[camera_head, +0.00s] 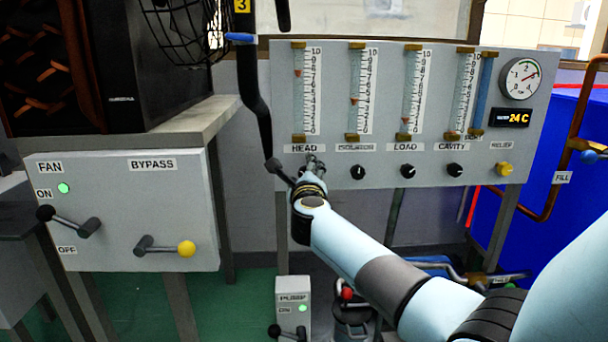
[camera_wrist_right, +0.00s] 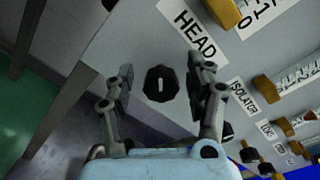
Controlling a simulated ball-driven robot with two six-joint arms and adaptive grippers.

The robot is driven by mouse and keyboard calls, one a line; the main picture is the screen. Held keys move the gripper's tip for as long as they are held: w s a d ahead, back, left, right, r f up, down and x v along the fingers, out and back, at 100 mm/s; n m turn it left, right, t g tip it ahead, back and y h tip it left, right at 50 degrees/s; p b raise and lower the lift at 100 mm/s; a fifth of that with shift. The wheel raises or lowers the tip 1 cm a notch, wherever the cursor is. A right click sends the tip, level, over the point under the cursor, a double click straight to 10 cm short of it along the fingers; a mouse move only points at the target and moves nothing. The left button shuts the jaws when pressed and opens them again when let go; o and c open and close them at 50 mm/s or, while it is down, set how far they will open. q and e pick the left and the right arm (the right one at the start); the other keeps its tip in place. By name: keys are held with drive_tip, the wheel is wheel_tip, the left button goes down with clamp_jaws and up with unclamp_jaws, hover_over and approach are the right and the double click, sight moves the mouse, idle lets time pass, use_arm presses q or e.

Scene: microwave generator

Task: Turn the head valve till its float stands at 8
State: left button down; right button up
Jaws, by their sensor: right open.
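The HEAD flow tube (camera_head: 304,95) is at the left of the grey gauge panel (camera_head: 360,190) in the head view. Its reddish float (camera_head: 298,72) stands between about 7 and 8. The head valve is a black knob (camera_wrist_right: 161,84) with a white mark under the HEAD label in the right wrist view. My right gripper (camera_head: 314,164) hides this knob in the head view. In the right wrist view my right gripper (camera_wrist_right: 164,82) is open, with one finger on each side of the knob and visible gaps. My left gripper is not in view.
The ISOLATOR knob (camera_head: 358,172), LOAD knob (camera_head: 407,171) and CAVITY knob (camera_head: 455,170) sit in a row to the right. A yellow RELIEF knob (camera_head: 504,169) is beyond them.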

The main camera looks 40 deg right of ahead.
drive_tip(key=v, duration=1.2)
drive_tip(key=shift+f, duration=0.1)
